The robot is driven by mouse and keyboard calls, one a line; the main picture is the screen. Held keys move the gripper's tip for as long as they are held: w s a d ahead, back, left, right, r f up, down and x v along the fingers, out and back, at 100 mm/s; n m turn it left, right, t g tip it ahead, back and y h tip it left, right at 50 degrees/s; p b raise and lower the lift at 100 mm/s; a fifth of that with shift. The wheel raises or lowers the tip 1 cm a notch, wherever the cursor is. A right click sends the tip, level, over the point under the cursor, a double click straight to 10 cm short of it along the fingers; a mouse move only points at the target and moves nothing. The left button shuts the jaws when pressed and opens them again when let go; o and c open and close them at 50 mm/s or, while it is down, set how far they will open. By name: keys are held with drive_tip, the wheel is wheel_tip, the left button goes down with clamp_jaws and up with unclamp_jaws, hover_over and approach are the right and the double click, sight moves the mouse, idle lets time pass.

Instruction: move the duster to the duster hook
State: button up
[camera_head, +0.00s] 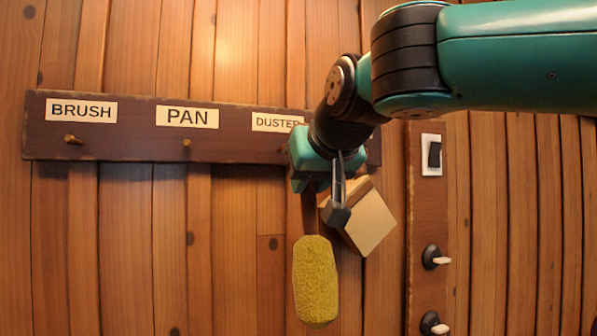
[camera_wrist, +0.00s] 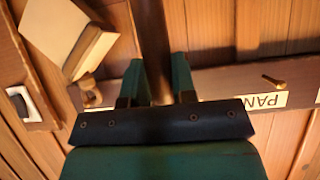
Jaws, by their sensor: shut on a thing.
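The duster hangs from my gripper (camera_head: 338,190) with its fuzzy yellow-green head (camera_head: 316,280) downward. My gripper is shut on its brown handle, which shows as a dark rod between the fingers in the wrist view (camera_wrist: 152,45). The duster's head is out of the wrist view. My gripper is in front of the dark rail, just right of and below the DUSTER label (camera_head: 276,123), and covers the label's right end. A small part of the duster hook (camera_head: 284,149) seems to show beside my gripper. Whether the handle touches it cannot be told.
The rail (camera_head: 235,150) also has free BRUSH (camera_head: 74,139) and PAN (camera_head: 187,144) hooks. A cream, block-like object (camera_head: 370,222) is close behind my gripper, below the rail's right end. A switch board (camera_head: 427,210) with protruding knobs stands farther right. Wall below the left hooks is clear.

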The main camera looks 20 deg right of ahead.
drive_tip(key=shift+w+a+r, duration=0.1)
drive_tip(key=shift+w+a, duration=0.2)
drive_tip(key=shift+w, duration=0.5)
drive_tip(key=w+f+p, duration=0.1)
drive_tip(key=w, duration=0.7)
drive_tip(key=shift+f, duration=0.3)
idle(0.6)
drive_tip(key=o, duration=0.9)
